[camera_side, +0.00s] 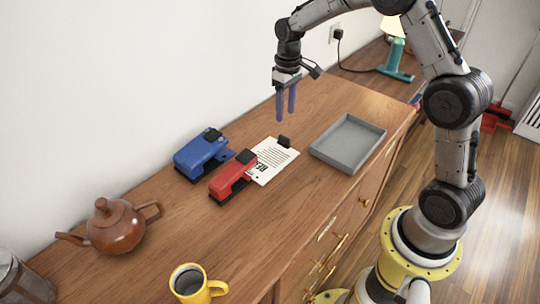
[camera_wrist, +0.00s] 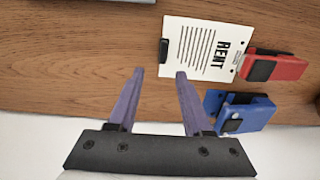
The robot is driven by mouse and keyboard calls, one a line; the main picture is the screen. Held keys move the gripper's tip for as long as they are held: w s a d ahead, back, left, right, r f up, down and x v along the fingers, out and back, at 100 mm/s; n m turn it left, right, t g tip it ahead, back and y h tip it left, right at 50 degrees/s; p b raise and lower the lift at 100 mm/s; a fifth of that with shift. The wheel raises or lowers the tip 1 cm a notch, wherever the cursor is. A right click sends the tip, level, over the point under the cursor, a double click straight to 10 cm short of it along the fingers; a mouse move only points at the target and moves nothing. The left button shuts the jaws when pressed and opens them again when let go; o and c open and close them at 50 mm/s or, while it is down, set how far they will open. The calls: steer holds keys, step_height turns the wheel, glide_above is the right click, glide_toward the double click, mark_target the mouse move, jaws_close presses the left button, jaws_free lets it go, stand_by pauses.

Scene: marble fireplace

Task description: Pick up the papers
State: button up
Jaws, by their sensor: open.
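The papers (camera_side: 272,163) lie flat on the wooden cabinet top, white with printed lines and a black clip (camera_side: 285,141) at one end. In the wrist view the papers (camera_wrist: 196,45) show the heading "RENT", and the clip is at their left edge. My gripper (camera_side: 286,118) is open and empty, pointing down above the cabinet on the wall side of the papers. In the wrist view its two purple fingers (camera_wrist: 160,72) are apart, and the papers lie beyond them, up and to the right. The red stapler hides part of the papers' edge in the side view.
A red stapler (camera_side: 231,180) is beside the papers' printed-heading end. A blue stapler (camera_side: 200,152) stands nearer the wall. An empty grey tray (camera_side: 320,153) is to the right. A brown teapot (camera_side: 113,225) and yellow mug (camera_side: 214,289) stand at the left. Bare wood lies behind the tray.

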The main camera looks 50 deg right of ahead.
mark_target(285, 137)
step_height(285, 137, down, 3)
steer(key=shift+a+f, duration=0.1)
steer(key=shift+s+a+f, duration=0.15)
steer(key=shift+f, duration=1.2)
steer(key=shift+s+a+f, duration=0.15)
steer(key=shift+f, duration=1.2)
jaws_close()
